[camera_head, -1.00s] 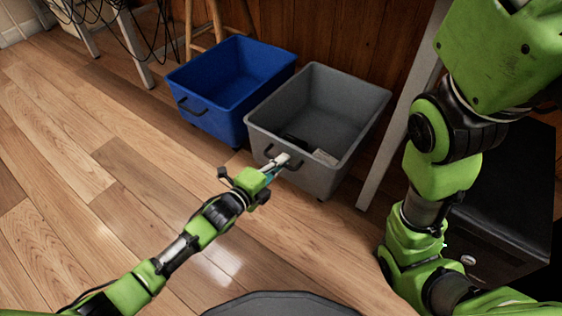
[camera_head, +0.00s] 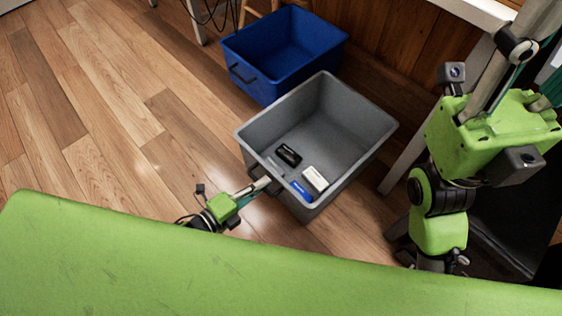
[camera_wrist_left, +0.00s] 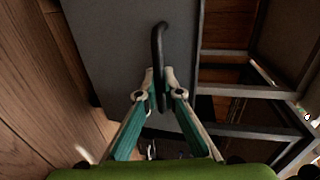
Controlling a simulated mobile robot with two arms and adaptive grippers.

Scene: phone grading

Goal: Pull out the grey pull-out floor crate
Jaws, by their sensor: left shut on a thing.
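The grey floor crate (camera_head: 252,137) stands on the wooden floor, its front out ahead of the blue crate beside it. My left gripper (camera_head: 264,184) is at the dark handle on its near wall. In the left wrist view the fingers (camera_wrist_left: 160,82) are shut on the black handle (camera_wrist_left: 157,45), one on each side, against the grey wall (camera_wrist_left: 115,45). Inside the crate lie a black item (camera_head: 288,155), a white item (camera_head: 315,178) and a blue item (camera_head: 301,191). My right gripper (camera_head: 525,70) is raised at the right, its tips not clear.
The blue crate (camera_head: 240,52) stands behind and left of the grey one. A pale table leg (camera_head: 405,160) is close on the right. Wood panelling is behind. Floor (camera_head: 120,110) at the left is clear. My green body part crosses the bottom.

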